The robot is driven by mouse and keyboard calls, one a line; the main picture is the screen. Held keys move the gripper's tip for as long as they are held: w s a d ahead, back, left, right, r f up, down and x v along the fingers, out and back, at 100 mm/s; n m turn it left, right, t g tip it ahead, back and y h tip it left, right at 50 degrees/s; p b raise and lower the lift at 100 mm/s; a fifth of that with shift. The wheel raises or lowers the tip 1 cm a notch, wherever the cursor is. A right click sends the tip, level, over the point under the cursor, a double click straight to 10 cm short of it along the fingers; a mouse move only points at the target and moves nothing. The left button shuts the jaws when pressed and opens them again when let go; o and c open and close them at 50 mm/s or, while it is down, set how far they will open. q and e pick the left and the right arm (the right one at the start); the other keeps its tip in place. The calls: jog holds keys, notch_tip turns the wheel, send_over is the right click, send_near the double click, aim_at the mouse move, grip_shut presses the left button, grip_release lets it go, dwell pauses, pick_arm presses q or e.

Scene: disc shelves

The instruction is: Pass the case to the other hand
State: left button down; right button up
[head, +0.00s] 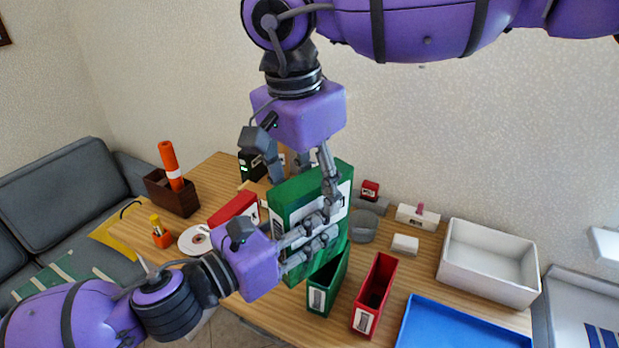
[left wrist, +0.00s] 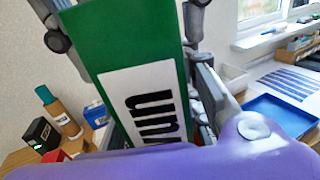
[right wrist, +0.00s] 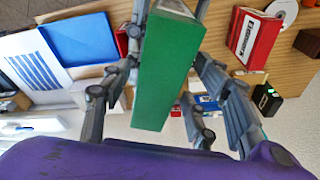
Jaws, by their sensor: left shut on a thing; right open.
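A green case (head: 290,192) with a white label stands upright above the table. My left gripper (head: 322,228) is shut on it from the front, low on its right side. The case fills the middle of the left wrist view (left wrist: 115,40), its label towards the camera. My right gripper (head: 303,178) points down from above and is open, with its fingers on either side of the case's upper part. In the right wrist view the case (right wrist: 165,85) lies between the spread fingers; contact with them cannot be told.
A green bin (head: 317,297) and a red bin (head: 366,318) stand below and right of the case. A white tray (head: 490,290) and a blue tray (head: 455,328) are at the right. A red case (head: 232,208), a disc (head: 190,241) and a brown box (head: 172,197) are at the left.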

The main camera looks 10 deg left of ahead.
grip_shut()
grip_release()
jog(key=shift+r, duration=0.1)
